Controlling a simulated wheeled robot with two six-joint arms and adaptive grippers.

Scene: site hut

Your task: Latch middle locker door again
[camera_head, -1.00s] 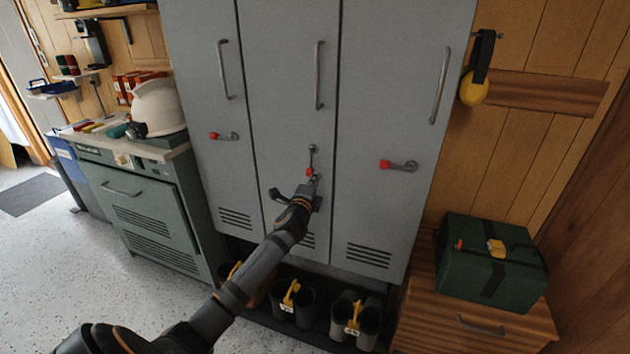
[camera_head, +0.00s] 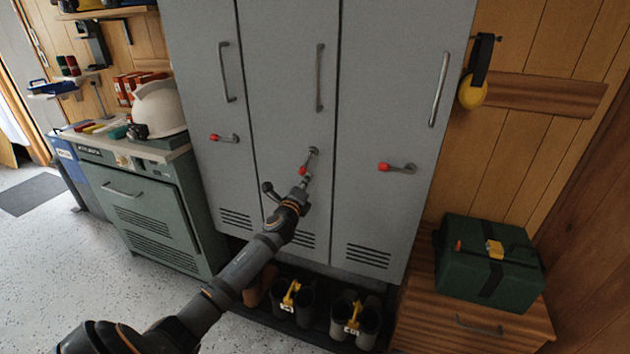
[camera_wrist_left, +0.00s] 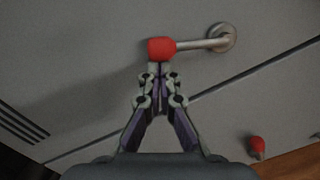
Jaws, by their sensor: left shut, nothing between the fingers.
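The middle locker door (camera_head: 285,105) is grey and looks flush with its neighbours. Its latch lever (camera_head: 309,160) has a red knob (camera_head: 303,171) and slants from its pivot down and to the left. In the left wrist view the red knob (camera_wrist_left: 161,48) is at the top centre, with the lever running right to its round pivot. My left gripper (camera_head: 302,184) is shut and empty, with its fingertips (camera_wrist_left: 155,72) right at the knob's lower side, touching it or nearly so. My right gripper is not in view.
The left door's latch (camera_head: 225,137) and the right door's latch (camera_head: 398,167) lie about level, knobs to the left. Boots (camera_head: 305,303) stand under the lockers. A green case (camera_head: 485,265) sits on a wooden cabinet at the right. A green cabinet (camera_head: 145,205) stands at the left.

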